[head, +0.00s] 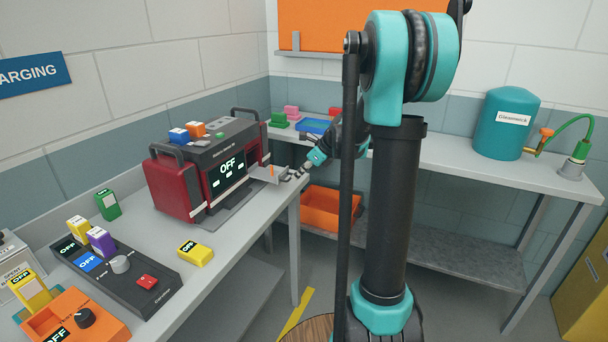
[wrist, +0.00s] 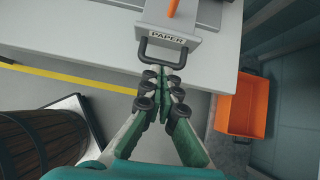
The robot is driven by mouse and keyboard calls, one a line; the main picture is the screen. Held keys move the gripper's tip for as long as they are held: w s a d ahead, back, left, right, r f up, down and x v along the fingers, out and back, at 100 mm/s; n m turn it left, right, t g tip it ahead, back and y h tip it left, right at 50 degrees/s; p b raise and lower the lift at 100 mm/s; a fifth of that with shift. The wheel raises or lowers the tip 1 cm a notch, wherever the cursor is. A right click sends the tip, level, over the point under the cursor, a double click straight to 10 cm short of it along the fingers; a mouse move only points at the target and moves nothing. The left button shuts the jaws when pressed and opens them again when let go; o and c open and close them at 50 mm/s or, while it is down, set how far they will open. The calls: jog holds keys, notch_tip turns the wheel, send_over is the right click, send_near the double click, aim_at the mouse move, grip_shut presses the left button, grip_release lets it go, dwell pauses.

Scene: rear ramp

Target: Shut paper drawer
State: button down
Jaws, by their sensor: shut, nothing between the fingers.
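The paper drawer (head: 270,173) sticks out of the front of a dark red and black machine (head: 205,165) on the left bench. In the wrist view the drawer front (wrist: 172,34), labelled PAPER, has a dark loop handle (wrist: 163,50), and an orange item (wrist: 173,8) stands in or behind it. My gripper (head: 298,173) is shut and empty. In the wrist view its fingertips (wrist: 162,73) point at the handle, very close to it. I cannot tell whether they touch it.
An orange bin (head: 330,210) sits below the benches at the corner. A control panel (head: 118,265) and a yellow block (head: 195,253) are on the left bench. A teal tank (head: 507,125) stands on the right bench. A wooden barrel (wrist: 40,142) shows in the wrist view.

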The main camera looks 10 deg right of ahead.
aim_at(262, 173)
jog(key=w+a, duration=0.2)
jog(key=a, duration=0.1)
jog(key=w+a, duration=0.5)
jog(key=a, duration=0.2)
jog(key=shift+w, duration=0.2)
